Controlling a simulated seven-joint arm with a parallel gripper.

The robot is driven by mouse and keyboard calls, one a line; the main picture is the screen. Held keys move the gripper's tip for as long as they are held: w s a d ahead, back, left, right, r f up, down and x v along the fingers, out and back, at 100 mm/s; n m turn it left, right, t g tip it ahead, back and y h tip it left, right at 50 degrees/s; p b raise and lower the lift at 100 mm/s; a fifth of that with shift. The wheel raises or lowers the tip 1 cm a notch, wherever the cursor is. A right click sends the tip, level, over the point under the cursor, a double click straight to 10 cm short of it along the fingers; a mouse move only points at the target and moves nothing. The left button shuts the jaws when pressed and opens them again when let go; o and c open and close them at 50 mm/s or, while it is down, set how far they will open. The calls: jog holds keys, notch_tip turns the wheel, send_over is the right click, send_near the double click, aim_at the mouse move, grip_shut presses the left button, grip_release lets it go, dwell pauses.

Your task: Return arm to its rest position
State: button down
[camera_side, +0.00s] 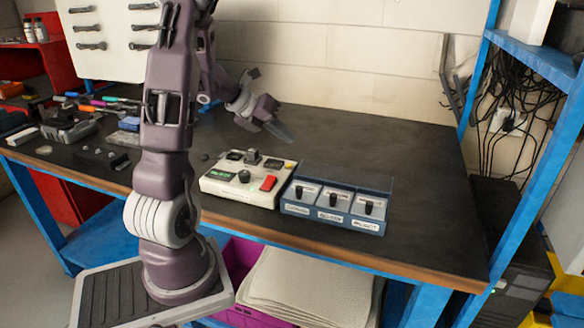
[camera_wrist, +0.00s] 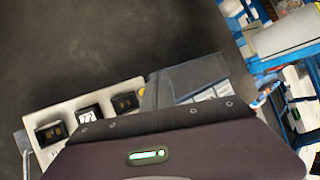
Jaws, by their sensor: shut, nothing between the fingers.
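My gripper (camera_side: 283,132) is in the air above the dark bench, behind the control boxes in the side view. Its fingers are together with nothing between them, pointing down and to the right. My arm rises from its base at the front left and bends over the bench.
A cream control box (camera_side: 240,195) with a red switch stands beside a blue box (camera_side: 335,212) with several black levers. Tools and small parts clutter the bench (camera_side: 420,170) at left; its right part is clear. Blue shelving (camera_side: 530,55) with cables stands at right.

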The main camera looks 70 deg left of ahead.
jog(key=d+r+m+g+h, duration=0.15)
jog(key=d+r+m, duration=0.25)
jog(key=d+m, duration=0.65)
jog(key=d+r+m+g+h, duration=0.1)
jog(key=d+r+m+h, duration=0.2)
jog(key=d+r+m, duration=0.7)
jog(key=s+d+f+m+y, duration=0.2)
jog(key=s+d+m, duration=0.3)
jog(key=s+m, duration=0.3)
jog(key=s+d+f+m+g+y, duration=0.1)
jog(key=s+d+f+m+y, duration=0.2)
jog(key=m, duration=1.2)
jog(key=s+d, duration=0.3)
jog(key=s, duration=0.2)
jog(key=shift+s+m, duration=0.3)
jog(key=shift+m, duration=0.05)
